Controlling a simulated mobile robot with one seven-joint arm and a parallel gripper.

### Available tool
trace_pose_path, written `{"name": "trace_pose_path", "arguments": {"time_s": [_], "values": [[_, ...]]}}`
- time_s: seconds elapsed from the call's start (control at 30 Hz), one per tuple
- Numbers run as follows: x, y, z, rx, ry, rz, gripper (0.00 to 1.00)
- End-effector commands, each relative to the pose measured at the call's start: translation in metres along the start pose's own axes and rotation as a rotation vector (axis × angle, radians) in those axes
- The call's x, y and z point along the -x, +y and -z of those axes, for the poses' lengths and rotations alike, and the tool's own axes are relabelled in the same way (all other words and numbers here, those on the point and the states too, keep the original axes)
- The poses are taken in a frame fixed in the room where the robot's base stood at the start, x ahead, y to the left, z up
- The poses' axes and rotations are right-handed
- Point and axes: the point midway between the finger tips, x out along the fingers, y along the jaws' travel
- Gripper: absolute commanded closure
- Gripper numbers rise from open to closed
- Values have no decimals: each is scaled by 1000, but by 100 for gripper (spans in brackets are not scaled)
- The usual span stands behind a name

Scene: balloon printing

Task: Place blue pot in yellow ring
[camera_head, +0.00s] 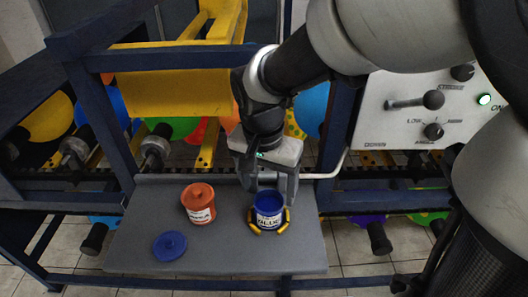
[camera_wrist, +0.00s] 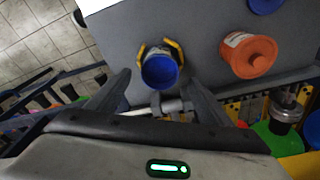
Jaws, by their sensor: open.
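The blue pot (camera_head: 268,212), open-topped with a white label, stands upright on the grey table. The yellow ring (camera_head: 256,230) shows as curved pieces on both sides of the pot's base, so the pot appears to stand inside it. In the wrist view the blue pot (camera_wrist: 160,72) has the yellow ring (camera_wrist: 174,46) around its lower part. My gripper (camera_head: 270,184) is just above and behind the pot. In the wrist view my gripper (camera_wrist: 158,98) has its fingers spread, with nothing between the tips. The ring's back part is hidden by the pot.
A lidded orange pot (camera_head: 198,204) stands left of the blue pot. A blue lid (camera_head: 169,246) lies on the grey table (camera_head: 220,258) near its front left. The yellow machine part (camera_head: 180,80) and blue frame rise behind. A control panel (camera_head: 415,110) is at the right.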

Motion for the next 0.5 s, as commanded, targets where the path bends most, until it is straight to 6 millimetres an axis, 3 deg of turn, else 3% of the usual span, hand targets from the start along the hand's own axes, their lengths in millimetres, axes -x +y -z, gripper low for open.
{"name": "trace_pose_path", "arguments": {"time_s": [0.1, 0.33, 0.5], "values": [[24, -1, 0, -1, 2, 4, 27], [48, 2, 0, 5, 5, 5, 27], [76, 39, 4, 91, 77, 55, 27]]}}
